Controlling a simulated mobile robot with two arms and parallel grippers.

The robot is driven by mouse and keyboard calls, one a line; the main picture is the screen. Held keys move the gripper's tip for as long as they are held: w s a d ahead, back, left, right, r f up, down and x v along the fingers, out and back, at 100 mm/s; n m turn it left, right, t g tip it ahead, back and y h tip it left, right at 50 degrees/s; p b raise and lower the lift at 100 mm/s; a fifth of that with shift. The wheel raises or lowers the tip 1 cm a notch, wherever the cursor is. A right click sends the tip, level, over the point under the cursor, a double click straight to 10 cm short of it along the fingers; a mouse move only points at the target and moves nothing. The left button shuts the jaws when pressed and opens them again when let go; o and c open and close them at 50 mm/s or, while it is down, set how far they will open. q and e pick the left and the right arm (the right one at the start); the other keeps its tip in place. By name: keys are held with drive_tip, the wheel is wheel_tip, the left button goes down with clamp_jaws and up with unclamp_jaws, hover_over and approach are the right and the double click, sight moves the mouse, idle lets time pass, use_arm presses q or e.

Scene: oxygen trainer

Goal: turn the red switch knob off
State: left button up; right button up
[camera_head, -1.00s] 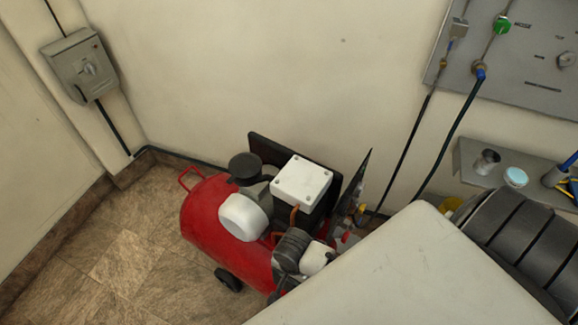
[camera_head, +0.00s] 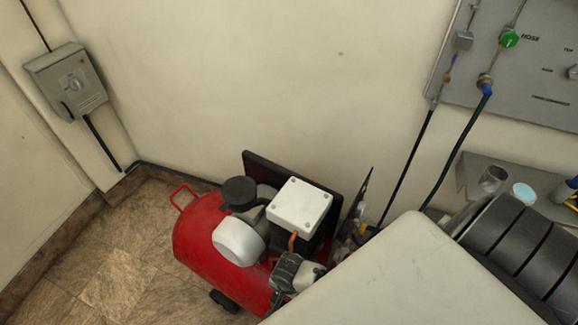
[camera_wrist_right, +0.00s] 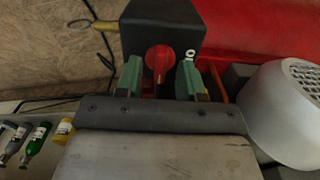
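The red switch knob (camera_wrist_right: 158,60) is on the front of a black box (camera_wrist_right: 165,20) in the right wrist view. Its grip ridge looks roughly upright. My right gripper (camera_wrist_right: 159,78) is open, with one green fingertip to each side of the knob. Gaps show between the knob and both fingertips, and I cannot tell any contact. In the head view the red compressor (camera_head: 200,240) stands on the floor, but the knob and my right gripper cannot be made out there. My left gripper is not in view.
A grey switch box (camera_head: 68,82) is on the left wall. A grey panel (camera_head: 535,95) with hoses hangs at the upper right, above a shelf (camera_head: 485,165). A silver ribbed cover (camera_wrist_right: 290,110) is right of my gripper. Tiled floor (camera_head: 115,275) is clear at the lower left.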

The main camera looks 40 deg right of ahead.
drive_tip(key=shift+f, duration=0.3)
drive_tip(key=shift+c, duration=0.7)
clamp_jaws()
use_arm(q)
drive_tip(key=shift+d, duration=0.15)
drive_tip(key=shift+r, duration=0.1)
